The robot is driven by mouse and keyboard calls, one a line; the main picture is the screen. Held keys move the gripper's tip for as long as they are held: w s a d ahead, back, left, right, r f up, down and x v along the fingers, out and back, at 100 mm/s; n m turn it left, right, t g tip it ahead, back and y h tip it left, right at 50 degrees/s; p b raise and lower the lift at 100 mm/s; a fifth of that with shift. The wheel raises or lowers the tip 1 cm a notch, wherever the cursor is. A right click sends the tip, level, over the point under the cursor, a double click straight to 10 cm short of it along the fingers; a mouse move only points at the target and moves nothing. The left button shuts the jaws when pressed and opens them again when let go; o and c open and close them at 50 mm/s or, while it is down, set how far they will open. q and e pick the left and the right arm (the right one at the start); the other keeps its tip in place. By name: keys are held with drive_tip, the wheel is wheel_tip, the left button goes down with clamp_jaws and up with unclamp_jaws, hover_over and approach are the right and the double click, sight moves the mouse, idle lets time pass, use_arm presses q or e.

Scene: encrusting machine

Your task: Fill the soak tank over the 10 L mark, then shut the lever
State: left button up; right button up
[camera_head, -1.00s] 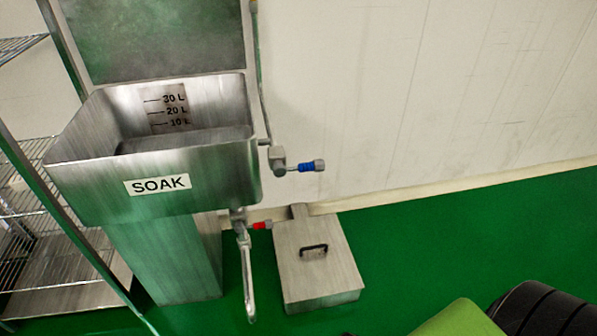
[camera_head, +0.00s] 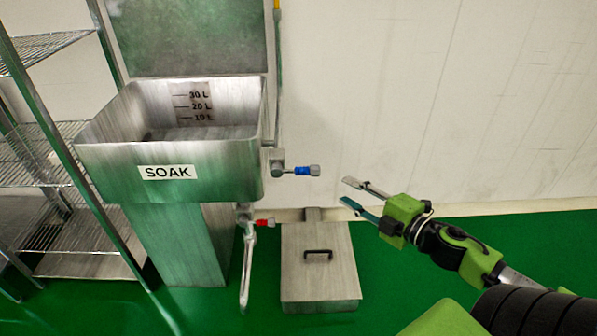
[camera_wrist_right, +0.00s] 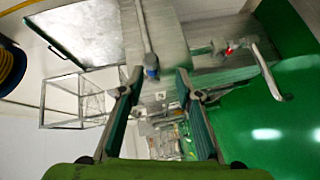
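The steel soak tank (camera_head: 170,172), labelled SOAK, stands at the left in the head view with 10, 20 and 30 L marks (camera_head: 195,105) on its inner back wall. No clear water level can be made out. A blue-handled lever (camera_head: 306,170) sticks out to the right from a pipe at the tank's right side; it also shows in the right wrist view (camera_wrist_right: 151,72). A red-handled lever (camera_head: 264,222) sits on the drain below; the wrist view shows it too (camera_wrist_right: 229,50). My right gripper (camera_head: 346,191) is open and empty, right of the blue lever and apart from it. My left gripper is out of view.
A wire shelf rack (camera_head: 62,145) stands left of the tank. A steel box with a black handle (camera_head: 320,270) is on the green floor below the blue lever. The white wall (camera_head: 400,90) is behind. Open floor lies at the right.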

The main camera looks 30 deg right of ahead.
sight(307, 172)
drive_tip(key=w+a+b, duration=0.1)
drive_tip(key=w, duration=0.2)
drive_tip(key=w+a+n+y+b, duration=0.1)
drive_tip(key=w+a, duration=0.1)
drive_tip(key=w, duration=0.2)
drive_tip(key=w+a+n+y+b, duration=0.1)
drive_tip(key=w+a, duration=0.1)
drive_tip(key=w, duration=0.1)
drive_tip(key=shift+w+r, duration=0.35)
drive_tip(key=shift+w, duration=0.35)
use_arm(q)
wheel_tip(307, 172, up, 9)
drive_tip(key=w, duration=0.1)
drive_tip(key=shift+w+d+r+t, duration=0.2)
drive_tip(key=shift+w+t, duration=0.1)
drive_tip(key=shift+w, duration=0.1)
use_arm(e)
drive_tip(key=shift+x, duration=1.15)
drive_tip(key=shift+f, duration=0.1)
clamp_jaws()
